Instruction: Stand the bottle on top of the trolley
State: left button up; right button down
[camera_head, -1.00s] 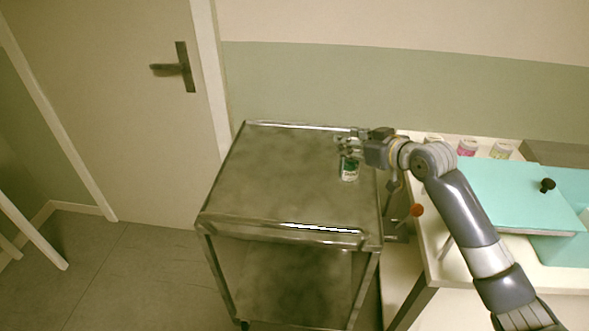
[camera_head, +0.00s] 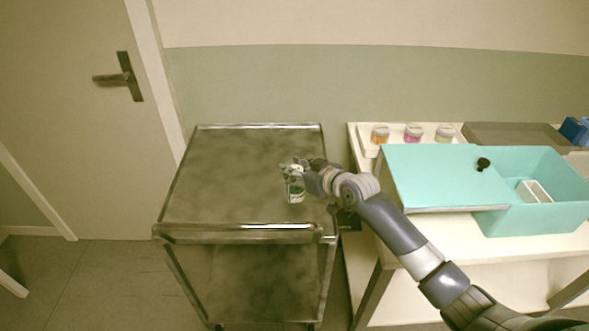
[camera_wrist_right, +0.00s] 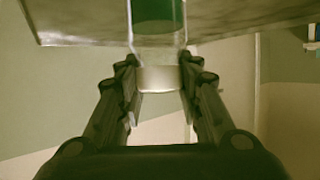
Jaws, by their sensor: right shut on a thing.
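The bottle (camera_head: 296,194), small with a green and white label, shows below my right gripper (camera_head: 290,171) in the head view. My right gripper is shut on the upper part of the bottle and holds it upright over the right part of the trolley top. In the right wrist view the bottle (camera_wrist_right: 158,45) is between the two fingers of the gripper (camera_wrist_right: 160,85). The trolley (camera_head: 230,180) is grey metal with a raised rim and a lower shelf. I cannot tell whether the bottle's base touches the trolley top. My left gripper is out of view.
A white table to the right holds a teal box (camera_head: 540,215) with a lid (camera_head: 430,180), several jars in a white tray (camera_head: 366,142) and a grey tray (camera_head: 515,135). The rest of the trolley top is clear. A door (camera_head: 70,120) stands at left.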

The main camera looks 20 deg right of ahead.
jog(key=shift+f, duration=0.1)
jog(key=c, duration=1.2)
grip_release()
jog(key=shift+c, duration=0.2)
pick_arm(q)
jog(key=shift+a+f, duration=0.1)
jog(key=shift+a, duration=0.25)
pick_arm(e)
jog(key=shift+o, duration=0.6)
